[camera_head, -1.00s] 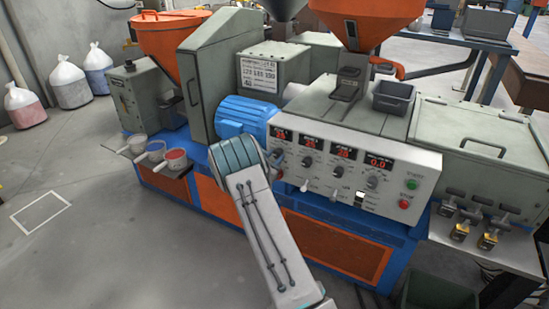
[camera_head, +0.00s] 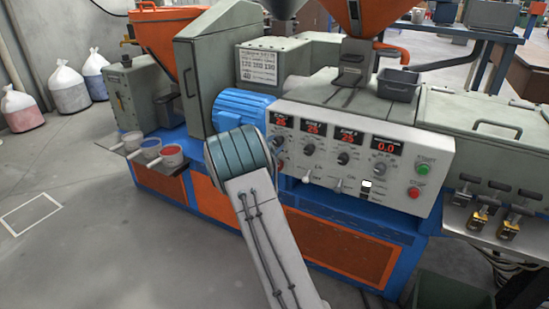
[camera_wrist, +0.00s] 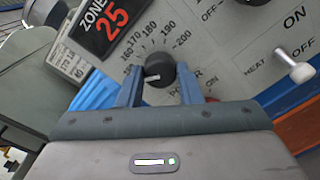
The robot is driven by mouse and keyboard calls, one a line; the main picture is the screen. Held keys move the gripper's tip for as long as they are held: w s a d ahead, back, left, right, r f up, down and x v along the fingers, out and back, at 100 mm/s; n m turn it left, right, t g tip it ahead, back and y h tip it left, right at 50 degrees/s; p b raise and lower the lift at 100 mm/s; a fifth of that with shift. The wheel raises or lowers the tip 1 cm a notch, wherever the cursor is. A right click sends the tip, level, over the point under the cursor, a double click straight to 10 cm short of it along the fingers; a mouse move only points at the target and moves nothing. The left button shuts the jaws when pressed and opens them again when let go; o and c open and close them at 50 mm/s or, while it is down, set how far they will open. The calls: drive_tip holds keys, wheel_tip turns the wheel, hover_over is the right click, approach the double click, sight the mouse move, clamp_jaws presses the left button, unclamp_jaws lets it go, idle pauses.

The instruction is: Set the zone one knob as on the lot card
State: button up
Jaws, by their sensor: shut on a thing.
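The zone one knob (camera_wrist: 160,70) is a round black dial on the grey panel in the wrist view. Its white mark points left, toward the low end of the printed scale, below the 160. My gripper (camera_wrist: 160,88) is shut on it, one blue finger at each side. A red zone display (camera_wrist: 113,20) above reads 25.
Other knobs, such as the middle one (camera_head: 309,150), sit to the right on the panel. A white toggle switch (camera_wrist: 300,70) sticks out at the right in the wrist view. A blue motor (camera_head: 240,108) stands close beside my arm.

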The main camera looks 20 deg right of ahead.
drive_tip(key=m+b, duration=0.2)
drive_tip(key=b, duration=0.2)
drive_tip(key=m+b, duration=0.1)
drive_tip(key=b, duration=0.2)
drive_tip(key=shift+f+m+b, duration=0.35)
drive_tip(key=shift+m+b, duration=0.05)
drive_tip(key=m+b, duration=0.3)
drive_tip(key=b, duration=0.5)
drive_tip(key=shift+m, duration=0.3)
drive_tip(key=m+b, duration=0.1)
drive_tip(key=b, duration=0.2)
drive_tip(key=m+b, duration=0.1)
drive_tip(key=b, duration=0.1)
drive_tip(key=shift+r+m+y+b, duration=0.2)
drive_tip(key=shift+m+y+b, duration=0.1)
drive_tip(key=shift+m+b, duration=0.1)
drive_tip(key=shift+r+m+b, duration=0.15)
drive_tip(key=shift+m+b, duration=0.25)
drive_tip(key=shift+b, duration=0.35)
drive_tip(key=shift+r, duration=0.1)
drive_tip(key=o, duration=1)
drive_tip(key=shift+a, duration=0.1)
drive_tip(key=p+v, duration=0.2)
drive_tip(key=v, duration=1.1)
drive_tip(key=shift+s+a, duration=0.15)
drive_tip(key=shift+s, duration=0.2)
